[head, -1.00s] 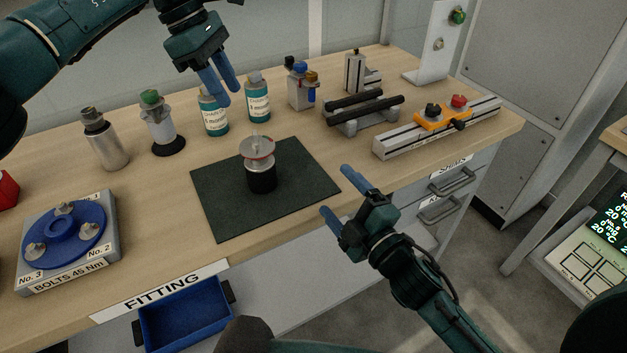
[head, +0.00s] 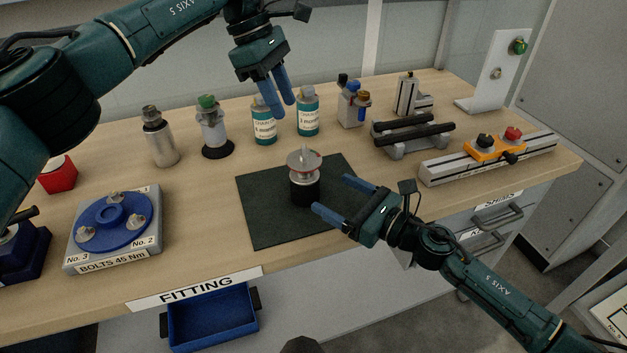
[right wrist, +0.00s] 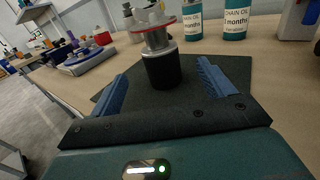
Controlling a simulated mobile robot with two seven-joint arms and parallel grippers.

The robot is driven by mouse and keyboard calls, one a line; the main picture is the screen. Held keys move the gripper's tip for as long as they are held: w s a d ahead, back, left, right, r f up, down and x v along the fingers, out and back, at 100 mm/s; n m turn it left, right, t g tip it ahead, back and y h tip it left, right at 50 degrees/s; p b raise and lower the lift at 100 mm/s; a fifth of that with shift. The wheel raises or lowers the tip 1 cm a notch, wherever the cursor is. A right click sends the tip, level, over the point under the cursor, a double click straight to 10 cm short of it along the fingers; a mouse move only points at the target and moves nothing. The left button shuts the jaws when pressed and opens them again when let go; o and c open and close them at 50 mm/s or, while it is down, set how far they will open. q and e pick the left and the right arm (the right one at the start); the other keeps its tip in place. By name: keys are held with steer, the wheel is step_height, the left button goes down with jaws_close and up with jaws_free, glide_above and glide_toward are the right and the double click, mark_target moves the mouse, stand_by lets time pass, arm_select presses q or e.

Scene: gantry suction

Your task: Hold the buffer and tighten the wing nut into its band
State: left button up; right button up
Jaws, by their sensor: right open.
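The buffer (head: 305,188) stands upright on a dark mat (head: 262,222). It has a black lower body, a silver collar and a wide silver disc with some red on it. A small silver piece, seemingly the wing nut (head: 304,149), stands at its top; its detail is too small to read. My right gripper (head: 330,193) is open and empty, just right of and nearer than the buffer. In the right wrist view the buffer's black body (right wrist: 165,72) stands ahead, between the lines of the two fingers, untouched. My left gripper (head: 282,110) is open and empty, pointing down near the bottles, above and behind the buffer.
Two teal-labelled bottles (head: 308,117), a green-capped dispenser (head: 212,128) and a metal flask (head: 160,140) stand behind the mat. A blue bolt flange (head: 108,222) sits left. A rail fixture (head: 490,155) lies right. An open blue drawer (head: 212,318) juts out below the front edge.

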mark_target(305, 177)
steer(key=x, duration=0.9)
steer(key=c, duration=0.3)
stand_by(0.8)
steer(key=shift+c, duration=0.2)
steer(key=c, duration=1.3)
